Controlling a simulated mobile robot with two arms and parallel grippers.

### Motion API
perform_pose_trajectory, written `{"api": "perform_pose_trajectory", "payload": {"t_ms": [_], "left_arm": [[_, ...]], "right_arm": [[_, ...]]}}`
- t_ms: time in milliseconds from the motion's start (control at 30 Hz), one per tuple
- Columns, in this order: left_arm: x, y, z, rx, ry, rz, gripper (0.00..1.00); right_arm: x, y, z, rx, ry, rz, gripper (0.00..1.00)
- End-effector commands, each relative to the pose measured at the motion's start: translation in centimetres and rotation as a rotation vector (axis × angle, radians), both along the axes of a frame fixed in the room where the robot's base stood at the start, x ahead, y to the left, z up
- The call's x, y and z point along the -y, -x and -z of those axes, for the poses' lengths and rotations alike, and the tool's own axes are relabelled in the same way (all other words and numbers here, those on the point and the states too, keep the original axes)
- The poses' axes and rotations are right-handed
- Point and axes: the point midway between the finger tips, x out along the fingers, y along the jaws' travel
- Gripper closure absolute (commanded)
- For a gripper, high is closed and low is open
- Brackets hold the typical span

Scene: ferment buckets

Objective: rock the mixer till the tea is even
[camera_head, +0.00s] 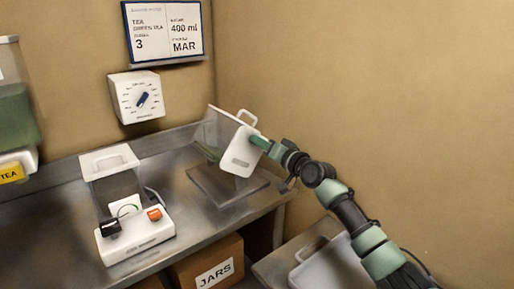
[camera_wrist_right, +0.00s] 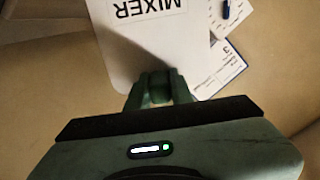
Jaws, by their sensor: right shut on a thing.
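The mixer (camera_head: 241,152) is a clear-walled box with a white panel and a white handle loop on top, at the back right of the steel counter in the head view. It looks tilted above a dark grey flat base (camera_head: 228,187). My right gripper (camera_head: 262,143) is shut on the right edge of its white panel. The right wrist view shows the white panel (camera_wrist_right: 150,42) with the word MIXER close up, between and beyond the green fingers (camera_wrist_right: 158,88). I cannot make out the tea inside the mixer. My left gripper is not in view.
A white machine with a clear chamber (camera_head: 136,240) and black and orange switches stands front left. A green-filled tank (camera_head: 14,115) labelled TEA is at the far left. A dial (camera_head: 136,97) and a card (camera_head: 165,31) hang on the wall. A JARS box (camera_head: 208,268) sits below.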

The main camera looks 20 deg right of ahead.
Motion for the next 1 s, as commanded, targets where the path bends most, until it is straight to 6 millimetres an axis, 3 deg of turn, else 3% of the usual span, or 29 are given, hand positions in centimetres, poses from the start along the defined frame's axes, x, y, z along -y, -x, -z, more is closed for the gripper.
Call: {"api": "perform_pose_trajectory", "payload": {"t_ms": [433,1000], "left_arm": [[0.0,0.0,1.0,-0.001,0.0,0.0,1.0],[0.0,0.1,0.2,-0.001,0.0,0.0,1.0]], "right_arm": [[1.5,-0.5,1.8,-0.144,-0.404,0.002,1.0],[2.1,-0.7,4.3,-0.319,-0.881,0.003,1.0]]}}
